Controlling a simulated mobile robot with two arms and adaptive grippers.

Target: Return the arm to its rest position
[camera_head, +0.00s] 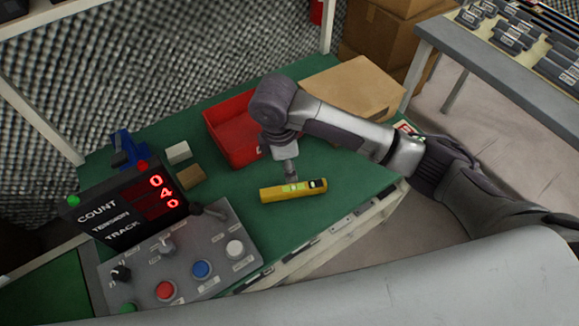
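My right arm reaches in from the right side of the head view and bends down over the green table. Its gripper (291,173) points down, just behind or above a yellow spirit level (293,190) with a green vial. The level lies flat on the table top. The gripper looks narrow and small, and its fingers are not clear enough to tell open from shut. I cannot tell whether it touches the level. My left arm and gripper are not in view.
A red bin (231,130) and a cardboard box (354,91) stand behind the arm. A counter display (130,206) and a grey control panel (182,262) with buttons are at the left. Small blocks (190,176) lie near the display. A grey workbench (500,62) is at upper right.

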